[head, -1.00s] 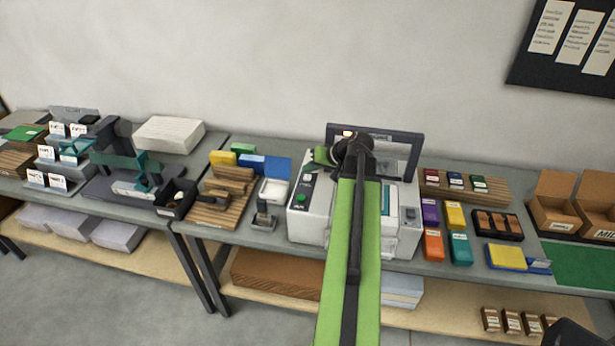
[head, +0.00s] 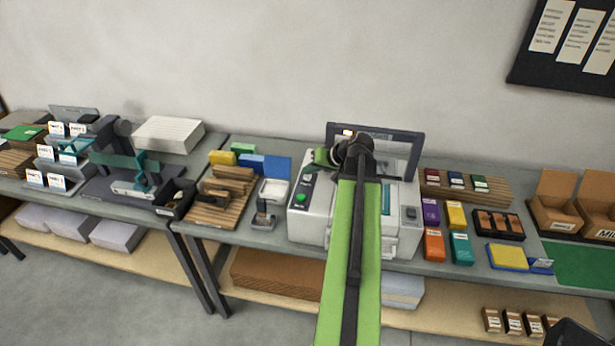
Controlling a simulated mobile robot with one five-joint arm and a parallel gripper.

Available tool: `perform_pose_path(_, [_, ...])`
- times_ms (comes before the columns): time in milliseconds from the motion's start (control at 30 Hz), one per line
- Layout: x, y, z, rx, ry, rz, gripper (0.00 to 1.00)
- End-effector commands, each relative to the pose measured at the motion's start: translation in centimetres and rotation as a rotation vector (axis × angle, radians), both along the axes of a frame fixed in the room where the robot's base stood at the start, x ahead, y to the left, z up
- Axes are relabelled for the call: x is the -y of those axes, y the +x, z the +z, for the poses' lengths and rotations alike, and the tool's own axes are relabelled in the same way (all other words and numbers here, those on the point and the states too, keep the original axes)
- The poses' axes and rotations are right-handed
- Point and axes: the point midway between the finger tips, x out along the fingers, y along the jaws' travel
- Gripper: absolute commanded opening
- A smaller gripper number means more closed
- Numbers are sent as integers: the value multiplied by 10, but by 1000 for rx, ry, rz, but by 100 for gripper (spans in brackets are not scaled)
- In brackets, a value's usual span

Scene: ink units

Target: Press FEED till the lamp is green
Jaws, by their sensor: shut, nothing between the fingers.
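The white and grey printer (head: 312,222) stands on the middle bench, with a dark frame raised at its back. A round green button (head: 300,198) is on its left front panel, under a small dark patch (head: 307,178). Their lettering is too small to read, so I cannot tell which is FEED. A small amber-looking light (head: 348,133) shows on the top left of the dark frame. My arm hides the printer's middle.
Left of the printer are a small stamp-like tool (head: 263,214) and wooden racks (head: 222,195). To the right are coloured ink boxes (head: 431,212), a black tray (head: 497,226) and open cartons (head: 560,200). The wall behind is bare near the printer.

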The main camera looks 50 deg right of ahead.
Motion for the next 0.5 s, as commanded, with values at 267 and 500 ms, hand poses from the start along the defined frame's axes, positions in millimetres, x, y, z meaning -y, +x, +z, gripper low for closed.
perform_pose_path(267, [0, 0, -3, 0, 0, 0, 0])
perform_pose_path(500, [0, 0, -5, 0, 0, 0, 0])
